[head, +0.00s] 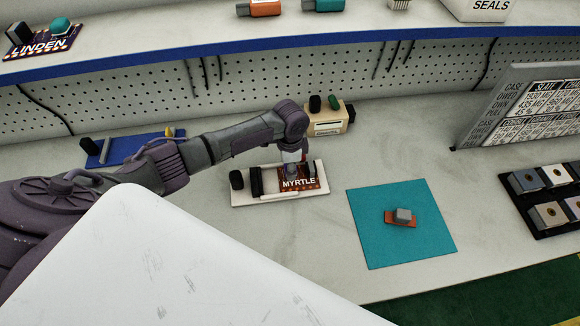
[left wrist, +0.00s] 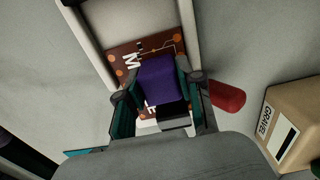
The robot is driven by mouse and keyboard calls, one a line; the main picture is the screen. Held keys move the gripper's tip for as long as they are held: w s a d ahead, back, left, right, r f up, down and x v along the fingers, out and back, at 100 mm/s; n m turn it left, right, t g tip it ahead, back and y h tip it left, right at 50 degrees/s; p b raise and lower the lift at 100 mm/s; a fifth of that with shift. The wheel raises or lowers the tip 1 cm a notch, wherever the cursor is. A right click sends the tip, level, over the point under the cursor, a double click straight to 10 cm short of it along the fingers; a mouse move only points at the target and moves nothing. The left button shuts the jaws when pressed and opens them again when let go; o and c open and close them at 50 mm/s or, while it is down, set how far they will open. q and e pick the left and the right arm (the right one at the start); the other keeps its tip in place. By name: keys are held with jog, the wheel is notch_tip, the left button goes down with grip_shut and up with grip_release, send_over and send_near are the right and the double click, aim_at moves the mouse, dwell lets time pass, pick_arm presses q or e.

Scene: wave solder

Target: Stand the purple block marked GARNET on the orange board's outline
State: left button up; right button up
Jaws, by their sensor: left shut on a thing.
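My left gripper (head: 294,170) is shut on a purple block (left wrist: 160,80), which shows between the fingers in the left wrist view. Its GARNET marking cannot be read. The gripper is over a rust-orange board (head: 298,184) marked MYRTLE, which lies in a white frame (head: 258,198). The board also shows in the left wrist view (left wrist: 122,62), partly hidden by the block and fingers. I cannot tell whether the block touches the board, and its outline is not clearly visible. My right gripper is not in view.
A teal mat (head: 378,241) to the right holds a small orange piece with a grey block (head: 403,215). A beige box (head: 326,125) stands just behind the frame. A blue board (head: 118,147) lies at left, a black tray (head: 535,205) at far right. A red cylinder (left wrist: 227,96) is beside the gripper.

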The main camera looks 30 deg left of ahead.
pick_arm(q)
jog(key=shift+f, duration=0.3)
jog(key=o, duration=1.1)
notch_tip(320, 180, up, 12)
